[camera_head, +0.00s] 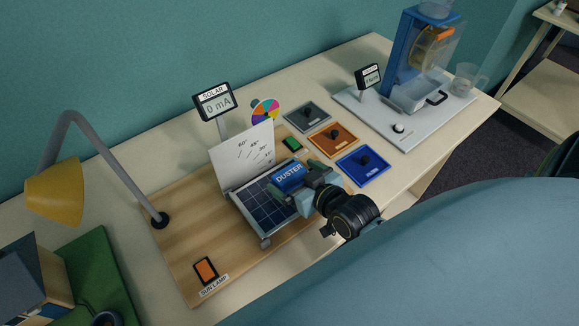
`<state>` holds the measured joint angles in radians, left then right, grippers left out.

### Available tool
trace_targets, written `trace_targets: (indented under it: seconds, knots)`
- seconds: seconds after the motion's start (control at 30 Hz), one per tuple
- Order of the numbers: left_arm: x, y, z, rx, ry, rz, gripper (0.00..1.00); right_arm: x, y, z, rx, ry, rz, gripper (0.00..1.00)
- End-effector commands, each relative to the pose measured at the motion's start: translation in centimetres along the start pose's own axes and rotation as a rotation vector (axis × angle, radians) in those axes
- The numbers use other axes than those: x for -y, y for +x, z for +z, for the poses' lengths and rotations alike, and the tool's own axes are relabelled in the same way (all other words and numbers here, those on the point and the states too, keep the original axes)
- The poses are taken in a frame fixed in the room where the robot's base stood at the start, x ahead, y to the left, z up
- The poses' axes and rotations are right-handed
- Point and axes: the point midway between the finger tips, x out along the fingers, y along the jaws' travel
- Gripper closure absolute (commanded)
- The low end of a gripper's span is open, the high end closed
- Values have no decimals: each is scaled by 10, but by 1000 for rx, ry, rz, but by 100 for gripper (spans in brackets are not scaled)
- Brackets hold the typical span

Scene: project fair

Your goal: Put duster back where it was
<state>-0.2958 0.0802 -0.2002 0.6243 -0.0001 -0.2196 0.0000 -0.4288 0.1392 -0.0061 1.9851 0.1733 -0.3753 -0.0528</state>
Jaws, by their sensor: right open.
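The blue duster (288,177), with its name in white letters, is at the upper right part of the tilted solar panel (262,208). I cannot tell whether it rests on the panel or is just above it. My right gripper (306,182) is open at the duster's right end and hides part of it. Whether its fingers touch the duster is unclear. My left gripper is not in view.
The panel stands on a wooden board with a white angle plate (240,160), a solar meter (214,101) and a sun lamp (56,192). A blue machine (402,60) stands at the back right.

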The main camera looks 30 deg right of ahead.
Motion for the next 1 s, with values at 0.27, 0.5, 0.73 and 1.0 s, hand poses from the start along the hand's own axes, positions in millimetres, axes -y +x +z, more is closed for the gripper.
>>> trace_targets:
  seconds: [0.27,0.5,0.73,1.0]
  knots:
    - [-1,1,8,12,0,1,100,1,39,-1,-2,-1,0,0]
    - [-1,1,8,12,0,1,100,1,43,-1,-1,-1,0,0]
    - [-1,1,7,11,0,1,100,1,42,-1,-1,-1,0,22]
    - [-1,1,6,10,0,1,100,1,42,-1,-1,-1,0,43]
